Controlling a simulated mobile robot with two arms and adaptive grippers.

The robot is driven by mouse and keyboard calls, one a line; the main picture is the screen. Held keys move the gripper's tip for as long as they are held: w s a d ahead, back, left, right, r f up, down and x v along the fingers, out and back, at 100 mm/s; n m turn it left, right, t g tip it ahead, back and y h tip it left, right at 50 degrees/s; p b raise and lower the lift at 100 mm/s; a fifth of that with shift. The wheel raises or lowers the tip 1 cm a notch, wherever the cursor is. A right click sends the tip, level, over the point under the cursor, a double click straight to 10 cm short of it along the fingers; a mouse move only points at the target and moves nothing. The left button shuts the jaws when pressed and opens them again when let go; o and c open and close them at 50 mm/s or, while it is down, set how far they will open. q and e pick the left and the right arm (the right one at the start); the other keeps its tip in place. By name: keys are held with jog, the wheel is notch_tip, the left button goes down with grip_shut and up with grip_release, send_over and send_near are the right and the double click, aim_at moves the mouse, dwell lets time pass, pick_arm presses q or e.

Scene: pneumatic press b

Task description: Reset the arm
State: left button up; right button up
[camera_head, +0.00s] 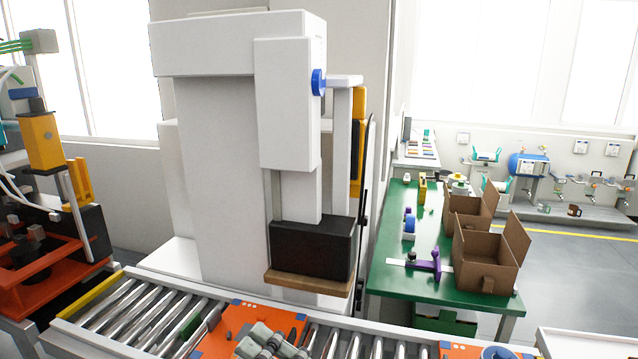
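A large white press (219,170) stands behind the conveyor. Its ram column (289,110) ends in a black block (312,248) above a brown plate (309,284). A blue round knob (318,82) sits on the upper right side of the press. Neither of my grippers nor my arms can be made out in the head view.
A roller conveyor (137,312) runs along the front. An orange plate (236,318) on it carries grey cylindrical parts (262,338). An orange and black machine (40,275) stands at left. A green table (392,277) with open cardboard boxes (484,262) stands at right.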

jog(key=w+d+f+m+t+h, duration=0.2)
jog(key=w+d+m+t+h, duration=0.4)
jog(key=m, duration=0.3)
jog(key=w+d+f+m+t+h, duration=0.2)
jog(key=w+d+m+t+h, duration=0.25)
jog(key=d+m+h, duration=0.4)
jog(key=s+d+f+m+g+h, duration=0.1)
jog(key=d+f+m+g+h, duration=0.15)
jog(key=d+f+m, duration=0.35)
jog(key=s+d+f+m+g+h, duration=0.2)
jog(key=d+f+h, duration=0.25)
jog(key=f, duration=0.45)
jog(key=s+d+f+m+g, duration=0.3)
jog(key=s+f+g, duration=0.8)
jog(key=s+f, duration=0.65)
jog(key=s+f+g, duration=0.1)
jog(key=s+f, duration=0.1)
jog(key=f, duration=1.1)
jog(key=s+f+g, duration=0.1)
jog(key=s+f, duration=0.2)
jog(key=f, duration=0.9)
jog(key=s+d+f+g, duration=0.1)
jog(key=s+d+f, duration=0.2)
jog(key=s+f, duration=1.2)
jog(key=shift+s+f+n, duration=0.4)
jog(key=shift+s+n, duration=0.05)
jog(key=shift+s, duration=0.2)
